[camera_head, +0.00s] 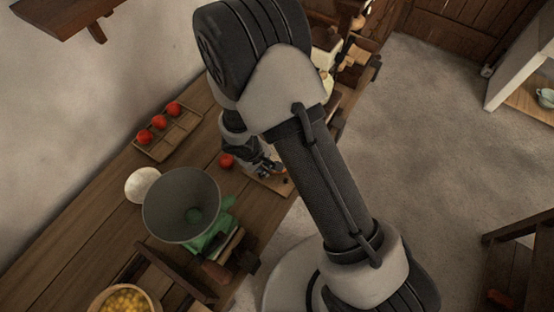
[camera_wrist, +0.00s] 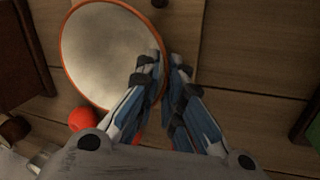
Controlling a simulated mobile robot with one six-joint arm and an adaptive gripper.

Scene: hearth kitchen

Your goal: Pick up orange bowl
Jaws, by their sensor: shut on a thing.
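The orange bowl (camera_wrist: 105,52) shows in the wrist view at upper left, with a thin orange rim and a pale grey inside. My gripper (camera_wrist: 168,62) is at the bowl's right edge, shut on the rim, with one finger over the inside and the other outside. In the head view my gripper (camera_head: 268,169) is low over the counter beside a red tomato. I cannot make out the orange bowl there; my arm hides that part of the counter. Whether the bowl is lifted is not clear.
The red tomato (camera_head: 227,160) also shows below the bowl in the wrist view (camera_wrist: 82,119). A wooden tray (camera_head: 185,135) holds several tomatoes. A green scale (camera_head: 212,239) with a grey pan (camera_head: 164,211) stands closer. A bowl of yellow pieces (camera_head: 124,302) is at the bottom left.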

